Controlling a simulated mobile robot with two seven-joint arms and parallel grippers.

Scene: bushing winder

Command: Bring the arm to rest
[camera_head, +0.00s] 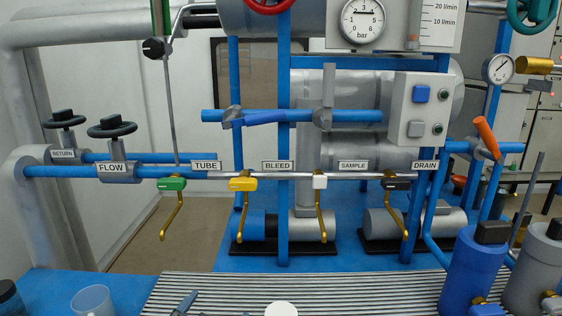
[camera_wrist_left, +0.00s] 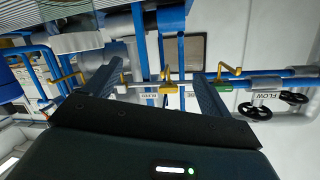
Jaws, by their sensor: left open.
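My left gripper (camera_wrist_left: 157,62) shows in the left wrist view, with its two dark fingers spread wide and nothing between them. That view is upside down, and the fingers point toward the pipe panel with its hanging brass valve levers. The gripper is apart from the panel. In the head view I cannot make out either gripper for sure. A small grey-blue piece (camera_head: 185,303) shows at the bottom edge, and I cannot tell what it is. My right gripper is not in view.
Brass levers with green (camera_head: 171,184), yellow (camera_head: 242,184), white (camera_head: 320,181) and black (camera_head: 397,184) valve bodies hang from the pipe. A slatted grey surface (camera_head: 330,290) lies below. A clear cup (camera_head: 92,300) is at lower left, a blue canister (camera_head: 470,275) at lower right.

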